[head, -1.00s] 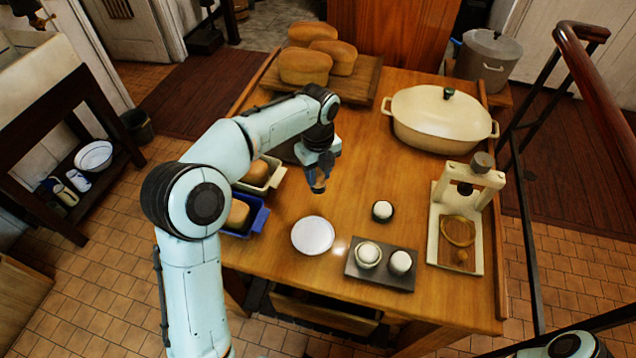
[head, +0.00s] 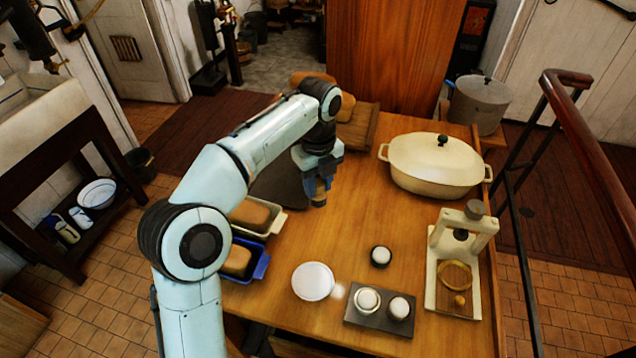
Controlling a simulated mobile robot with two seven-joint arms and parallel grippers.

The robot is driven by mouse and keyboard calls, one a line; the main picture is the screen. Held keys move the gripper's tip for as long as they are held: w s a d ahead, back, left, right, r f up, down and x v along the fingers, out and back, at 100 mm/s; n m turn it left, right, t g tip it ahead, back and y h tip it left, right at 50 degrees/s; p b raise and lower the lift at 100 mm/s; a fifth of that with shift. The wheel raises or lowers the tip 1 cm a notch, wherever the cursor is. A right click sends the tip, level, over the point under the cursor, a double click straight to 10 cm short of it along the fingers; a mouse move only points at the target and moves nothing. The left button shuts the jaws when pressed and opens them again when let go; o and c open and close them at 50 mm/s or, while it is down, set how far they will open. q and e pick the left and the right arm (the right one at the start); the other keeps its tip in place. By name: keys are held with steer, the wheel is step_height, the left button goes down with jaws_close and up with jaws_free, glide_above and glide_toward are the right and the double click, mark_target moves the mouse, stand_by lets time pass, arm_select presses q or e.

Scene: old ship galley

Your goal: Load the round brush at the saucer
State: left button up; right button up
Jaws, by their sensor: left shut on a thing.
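The white saucer (head: 313,281) lies flat on the wooden table, near its front edge. My left gripper (head: 319,198) is beyond the saucer, above the middle-left of the table and clear of the saucer. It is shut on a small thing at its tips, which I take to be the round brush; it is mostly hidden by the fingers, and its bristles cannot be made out. My right gripper is out of view.
Right of the saucer are a small dark cup (head: 381,257) and a dark tray (head: 371,319) with two white-topped cups. A cream press (head: 436,285), oval casserole (head: 436,165) and bread tins (head: 261,264) stand around. The table's middle is clear.

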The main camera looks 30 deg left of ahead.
arm_select(q)
steer(key=shift+c, duration=0.7)
steer(key=shift+f, duration=0.1)
steer(key=s+d+f+b, duration=0.1)
steer(key=s+f+b, duration=0.2)
steer(key=s+f, duration=0.1)
steer(key=shift+d+f+b, duration=0.3)
steer(key=shift+f+b, duration=0.05)
steer(key=shift+f, duration=0.45)
steer(key=s+f+b, duration=0.1)
steer(key=s, duration=0.1)
steer(key=s+d+f+b, duration=0.1)
steer(key=s+f, duration=0.1)
steer(key=s+d+f+b, duration=0.1)
steer(key=s+f+b, duration=0.1)
steer(key=shift+d+f, duration=0.2)
steer(key=shift+d, duration=0.05)
step_height(320, 180, down, 5)
steer(key=b, duration=0.4)
steer(key=shift+s+r, duration=0.15)
steer(key=shift+r, duration=0.05)
steer(key=shift+f+b, duration=0.75)
steer(key=shift+b, duration=0.3)
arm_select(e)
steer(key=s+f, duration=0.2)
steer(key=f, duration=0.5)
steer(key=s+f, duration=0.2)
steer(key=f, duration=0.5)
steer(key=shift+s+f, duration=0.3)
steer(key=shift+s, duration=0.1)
